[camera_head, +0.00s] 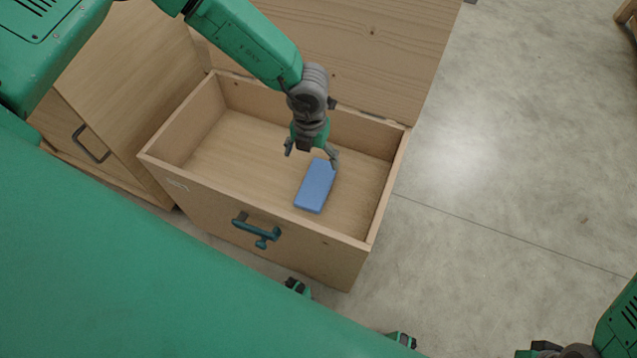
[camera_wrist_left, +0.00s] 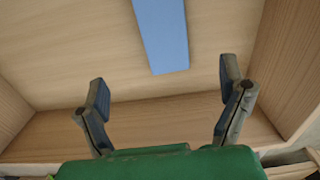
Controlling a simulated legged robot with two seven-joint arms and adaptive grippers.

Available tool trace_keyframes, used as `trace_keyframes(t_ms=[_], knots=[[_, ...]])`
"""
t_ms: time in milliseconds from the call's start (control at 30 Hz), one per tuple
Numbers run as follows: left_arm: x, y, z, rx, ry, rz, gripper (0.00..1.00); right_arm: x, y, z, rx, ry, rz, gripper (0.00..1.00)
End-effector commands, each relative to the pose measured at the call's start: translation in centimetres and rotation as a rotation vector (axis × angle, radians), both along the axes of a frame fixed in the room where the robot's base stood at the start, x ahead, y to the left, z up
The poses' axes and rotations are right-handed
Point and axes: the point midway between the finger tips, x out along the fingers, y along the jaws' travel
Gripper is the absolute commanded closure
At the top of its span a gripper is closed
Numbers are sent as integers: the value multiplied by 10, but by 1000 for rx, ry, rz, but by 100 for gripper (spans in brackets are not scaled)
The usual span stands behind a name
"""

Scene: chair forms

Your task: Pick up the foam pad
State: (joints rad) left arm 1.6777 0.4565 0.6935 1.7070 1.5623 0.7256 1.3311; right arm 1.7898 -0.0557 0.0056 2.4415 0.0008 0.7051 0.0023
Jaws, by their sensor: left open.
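The foam pad (camera_head: 315,188) is a flat blue rectangular block lying on the floor of the open wooden drawer (camera_head: 228,160). In the left wrist view the pad (camera_wrist_left: 162,36) shows at the top, partly cut off by the frame edge. My left gripper (camera_head: 311,155) is over the drawer at the pad's far end, with its fingers spread and nothing between them. In the left wrist view the open fingers (camera_wrist_left: 165,80) stand wide apart, with the pad's near end beyond them. My right gripper (camera_head: 548,350) is partly cut off at the bottom right.
The drawer has a teal handle (camera_head: 257,231) on its front. A wooden cabinet panel (camera_head: 360,40) rises behind the drawer. Another wooden front with a dark handle (camera_head: 91,144) stands at the left. Bare concrete floor (camera_head: 500,150) is on the right.

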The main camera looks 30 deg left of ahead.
Motion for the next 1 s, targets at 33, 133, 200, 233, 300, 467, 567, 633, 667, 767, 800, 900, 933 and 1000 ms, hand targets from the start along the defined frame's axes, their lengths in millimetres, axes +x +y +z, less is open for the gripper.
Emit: trace_keyframes(t_ms=[33, 133, 200, 233, 300, 467, 567, 633, 667, 767, 800, 900, 933, 1000], knots=[[-1, -3, -11, 4, 2, -1, 11, 0, 0, -6, 0, 0, 0, 100], [-1, -6, -32, 10, 3, -6, 11, 0, 0, -14, 0, 0, 0, 100], [-1, -8, -46, 14, 4, -8, 11, 0, 0, -19, 0, 0, -1, 100], [-1, -8, -51, 15, 3, -8, 11, 0, 0, -21, -1, 0, -1, 100], [-1, -8, -61, 15, 3, -9, 11, 0, -1, -25, -1, 0, -1, 100], [-1, -5, -74, 10, 1, -9, 11, 0, -1, -29, -1, 0, -2, 100], [-1, -3, -79, 7, 2, -9, 11, 0, -1, -31, -1, 0, -2, 100], [-2, -3, -86, 7, 3, -9, 11, 0, -1, -35, -1, 0, -1, 100], [-3, -3, -90, 7, 3, -9, 11, 0, -1, -38, -1, 0, -1, 100], [-4, -3, -106, 10, 3, -11, 11, 0, -1, -49, -1, -1, -1, 100], [-5, -4, -112, 11, 3, -12, 11, 0, -1, -53, -1, -1, -1, 100], [-4, -5, -125, 13, 2, -12, 11, 0, -1, -59, -1, 0, -1, 100], [-4, -5, -126, 13, 2, -12, 11, 0, -1, -60, -1, 0, -1, 100], [-4, -6, -127, 14, 1, -12, 11, 0, -1, -60, -1, 0, -1, 100]])
